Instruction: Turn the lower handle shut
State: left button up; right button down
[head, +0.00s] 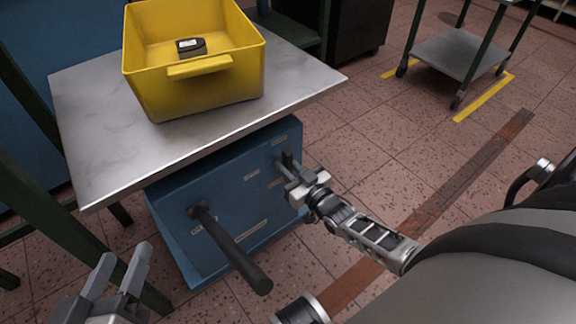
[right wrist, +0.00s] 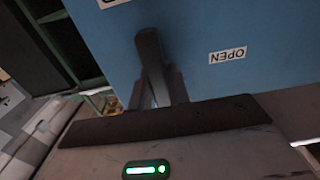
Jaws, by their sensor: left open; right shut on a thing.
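The blue cabinet (head: 270,150) under the table carries two dark handles. One handle, a long black bar (head: 238,255), sticks out from the cabinet's face toward me at the left. The other handle (head: 286,160) is at the right side of that face, mostly hidden by my right gripper (head: 292,174). My right gripper is shut on this right-hand handle; in the right wrist view the dark handle (right wrist: 150,60) runs down between the fingers. I cannot tell which handle is the lower one. My left gripper (head: 120,264) is open and empty at the lower left, apart from the black bar.
The metal tabletop (head: 95,125) overhangs the cabinet and bears a yellow bin (head: 205,95) with a small dark object (head: 192,47) inside. Green table legs stand at left. A cart (head: 455,55) stands at back right.

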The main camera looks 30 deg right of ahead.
jog(key=shift+f, duration=0.1)
dwell(0.4)
jog(key=c, duration=1.3)
grip_release()
jog(key=shift+s, duration=0.15)
jog(key=shift+s, duration=0.35)
pick_arm(q)
jog(key=f+p, duration=0.1)
jog(key=p, duration=0.1)
jog(key=a+f+m+g+y+p, duration=0.1)
jog(key=p, duration=0.1)
jog(key=shift+s+a+g+y, duration=0.15)
jog(key=shift+s+g+y, duration=0.15)
jog(key=shift+s, duration=0.05)
pick_arm(e)
jog(key=s, duration=1)
jog(key=s+d, duration=0.1)
jog(key=s, duration=0.4)
jog(key=shift+d, duration=0.1)
pick_arm(q)
jog(key=shift+w+r, duration=0.25)
jog(key=shift+r, duration=0.05)
